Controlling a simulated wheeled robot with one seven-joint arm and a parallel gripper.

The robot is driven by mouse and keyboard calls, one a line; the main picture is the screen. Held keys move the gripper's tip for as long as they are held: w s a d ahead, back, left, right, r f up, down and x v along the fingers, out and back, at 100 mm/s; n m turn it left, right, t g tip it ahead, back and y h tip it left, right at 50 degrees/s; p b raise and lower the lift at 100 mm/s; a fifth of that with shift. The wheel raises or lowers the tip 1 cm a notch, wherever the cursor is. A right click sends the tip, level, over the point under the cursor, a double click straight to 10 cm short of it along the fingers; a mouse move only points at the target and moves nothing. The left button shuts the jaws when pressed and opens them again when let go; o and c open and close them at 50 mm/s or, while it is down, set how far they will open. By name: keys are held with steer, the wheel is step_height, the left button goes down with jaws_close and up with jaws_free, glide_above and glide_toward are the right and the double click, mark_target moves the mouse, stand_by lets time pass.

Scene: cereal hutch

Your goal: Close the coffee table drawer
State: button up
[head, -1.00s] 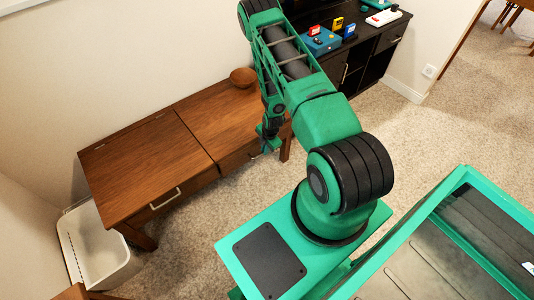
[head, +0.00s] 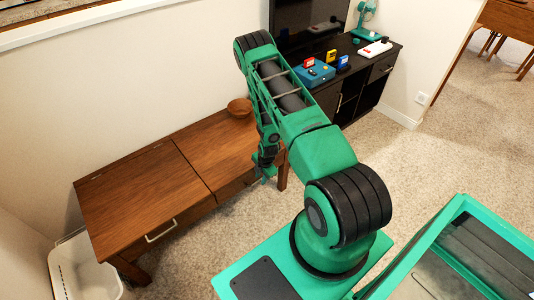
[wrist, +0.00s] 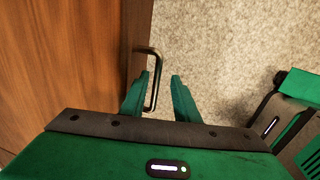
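The brown wooden coffee table (head: 130,200) stands against the wall at left in the head view. Its left drawer has a metal handle (head: 161,231) and looks flush. Its right drawer front (head: 232,188) is partly hidden by my arm. My gripper (head: 265,176) hangs at the table's front edge near that right drawer. In the wrist view my gripper (wrist: 160,75) is open, with a metal drawer handle (wrist: 157,62) between its fingers. A narrow dark wood strip (wrist: 136,40) lies between the tabletop and the handle. I cannot tell how far the drawer is out.
A wooden bowl (head: 240,107) sits at the tabletop's back right. A white bin (head: 80,272) stands left of the table. A black cabinet (head: 355,85) with small colored items is behind at right. Carpet (head: 215,235) in front of the table is clear.

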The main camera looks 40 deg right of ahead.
steer(key=s+d+r+m, duration=0.1)
steer(key=s+r+m, duration=0.2)
steer(key=r, duration=1.2)
steer(key=s+r+m+g, duration=0.1)
steer(key=s+r+m, duration=0.2)
steer(key=r, duration=1.3)
steer(key=shift+s+d+m+h, duration=0.3)
steer(key=shift+d+m, duration=0.1)
steer(key=shift+m, duration=0.3)
